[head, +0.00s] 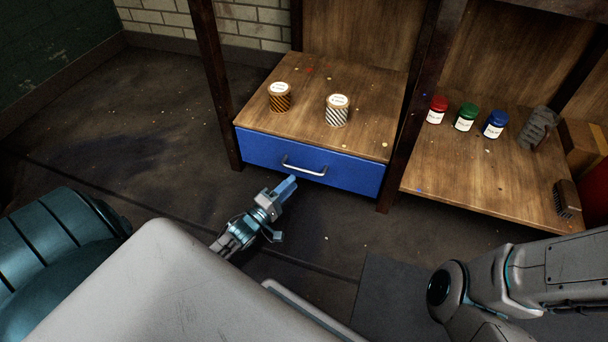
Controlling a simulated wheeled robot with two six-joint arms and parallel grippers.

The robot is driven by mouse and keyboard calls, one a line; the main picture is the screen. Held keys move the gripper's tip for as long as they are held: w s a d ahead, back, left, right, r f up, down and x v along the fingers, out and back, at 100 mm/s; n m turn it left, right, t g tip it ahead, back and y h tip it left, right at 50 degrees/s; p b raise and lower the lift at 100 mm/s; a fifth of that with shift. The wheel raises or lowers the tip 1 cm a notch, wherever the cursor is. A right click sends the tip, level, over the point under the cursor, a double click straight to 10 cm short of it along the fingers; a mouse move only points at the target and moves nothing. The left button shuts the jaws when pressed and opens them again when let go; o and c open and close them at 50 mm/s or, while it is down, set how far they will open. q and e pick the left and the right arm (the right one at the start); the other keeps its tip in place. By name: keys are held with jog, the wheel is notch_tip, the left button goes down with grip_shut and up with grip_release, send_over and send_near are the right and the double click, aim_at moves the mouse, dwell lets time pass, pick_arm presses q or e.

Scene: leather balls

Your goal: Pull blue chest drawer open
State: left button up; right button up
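The blue drawer (345,173) is shut, its front flush under the left wooden shelf top. A curved metal handle (303,168) sits near the middle of the drawer front. My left gripper (285,209) is below and in front of the drawer, a little left of the handle. Its fingers are spread apart with nothing between them, and it appears not to touch the handle. My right arm shows at the lower right, but its gripper is out of view.
Two striped cans, one brown (280,99) and one silver (336,112), stand on top of the drawer unit. Red (437,112), green (466,119) and blue (495,126) jars stand on the right shelf, with a brush (566,200). The floor before the drawer is clear.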

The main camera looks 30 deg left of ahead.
aim_at(304, 170)
pick_arm(q)
jog(key=b+x, duration=0.2)
jog(key=x, duration=0.5)
jog(key=shift+b, duration=0.3)
jog(key=shift+s, duration=0.1)
grip_shut()
